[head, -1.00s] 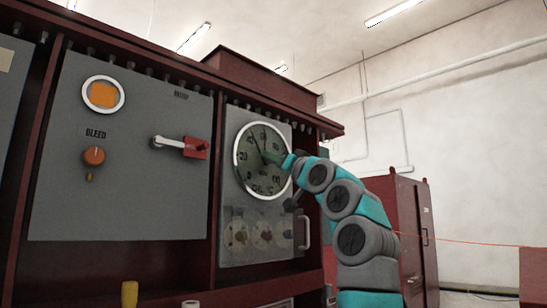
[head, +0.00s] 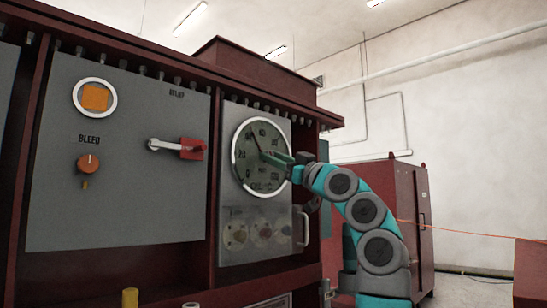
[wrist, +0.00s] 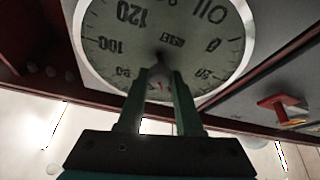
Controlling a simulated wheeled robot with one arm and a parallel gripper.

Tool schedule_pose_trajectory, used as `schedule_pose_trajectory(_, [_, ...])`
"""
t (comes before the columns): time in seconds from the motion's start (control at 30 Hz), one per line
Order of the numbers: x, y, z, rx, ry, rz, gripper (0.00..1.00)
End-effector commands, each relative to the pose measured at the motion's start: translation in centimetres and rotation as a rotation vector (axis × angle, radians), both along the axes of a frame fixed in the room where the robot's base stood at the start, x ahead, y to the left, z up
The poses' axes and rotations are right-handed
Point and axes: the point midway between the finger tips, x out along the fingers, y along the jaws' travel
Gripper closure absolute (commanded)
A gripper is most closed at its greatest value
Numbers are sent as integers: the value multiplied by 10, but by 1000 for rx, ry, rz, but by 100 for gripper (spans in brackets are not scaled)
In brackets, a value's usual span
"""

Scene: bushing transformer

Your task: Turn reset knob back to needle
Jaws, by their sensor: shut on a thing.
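The round dial gauge (head: 243,180) has a white rim and a dark greenish face, on the grey right-hand panel. A dark needle (head: 256,143) points to the upper left in the head view. My gripper (head: 267,156) is at the dial's centre. In the wrist view the dial (wrist: 105,25) appears upside down, with a reset label beside its middle. There my gripper (wrist: 160,74) is shut on the small dark reset knob (wrist: 161,61), and its fingers hide most of it. A small red mark shows between the fingers. I cannot tell how the knob's pointer sits against the needle.
A clear cover with several small dials (head: 262,232) and a handle (head: 304,229) lie below the gauge. A red cabinet (head: 405,200) stands behind my arm.

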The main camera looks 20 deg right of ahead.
Motion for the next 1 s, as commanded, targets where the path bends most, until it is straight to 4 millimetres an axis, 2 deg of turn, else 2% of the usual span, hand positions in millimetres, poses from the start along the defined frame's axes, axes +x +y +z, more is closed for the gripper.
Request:
schedule_pose_trajectory(0.6, [1, -1, -3, -39, -11, 0, 100])
schedule_pose_trajectory(0.63, [1, -1, -3, -39, -11, 0, 63])
schedule_pose_trajectory(0.87, [1, -1, -2, -37, -14, 0, 37])
schedule_pose_trajectory(1.0, [1, 0, -1, -37, -14, 0, 36])
